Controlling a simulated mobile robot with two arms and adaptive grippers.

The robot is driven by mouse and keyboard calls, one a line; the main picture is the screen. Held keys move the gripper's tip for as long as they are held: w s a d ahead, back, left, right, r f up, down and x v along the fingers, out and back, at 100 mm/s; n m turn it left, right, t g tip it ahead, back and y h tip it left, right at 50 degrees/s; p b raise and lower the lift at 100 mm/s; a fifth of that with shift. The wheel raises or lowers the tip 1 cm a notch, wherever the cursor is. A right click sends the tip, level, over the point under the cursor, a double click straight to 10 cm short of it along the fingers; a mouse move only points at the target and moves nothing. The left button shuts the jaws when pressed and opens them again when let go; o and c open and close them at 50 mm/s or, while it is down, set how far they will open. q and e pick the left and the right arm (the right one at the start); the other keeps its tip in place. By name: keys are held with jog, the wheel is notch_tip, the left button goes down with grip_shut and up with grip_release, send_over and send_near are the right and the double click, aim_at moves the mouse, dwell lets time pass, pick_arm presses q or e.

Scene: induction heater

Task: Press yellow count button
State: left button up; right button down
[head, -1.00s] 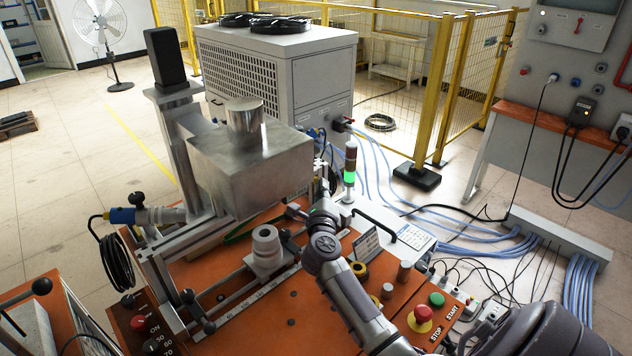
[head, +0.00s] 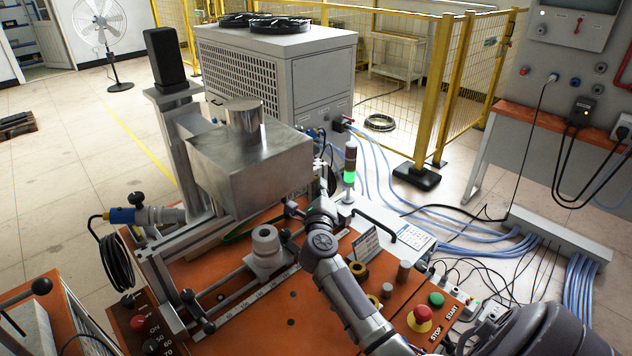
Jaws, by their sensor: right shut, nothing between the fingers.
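I cannot make out a yellow count button in the head view. My right arm comes in from the lower right and reaches over the orange bench (head: 262,318). My right gripper (head: 291,208) is small and partly hidden by its own wrist, near the front lower corner of the metal box. It is shut and holds nothing. Whether it touches anything is not clear. The white control box (head: 383,217) with a printed panel (head: 413,236) lies just right of my wrist, which covers part of it. My left gripper is not in view.
A metal box (head: 245,165) hangs on the upright frame, left of my gripper. A signal tower (head: 350,165) with a green light stands close behind. A red stop button (head: 422,315) on a yellow base, a green start button (head: 436,299) and brass rings (head: 358,271) are near my forearm.

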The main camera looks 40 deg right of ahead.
jog(key=shift+r, duration=0.1)
jog(key=shift+s+p, duration=0.45)
jog(key=shift+s, duration=0.35)
jog(key=shift+s, duration=0.1)
jog(key=shift+s+d+p, duration=0.2)
jog(key=shift+s+p, duration=0.85)
jog(key=shift+s, duration=1.35)
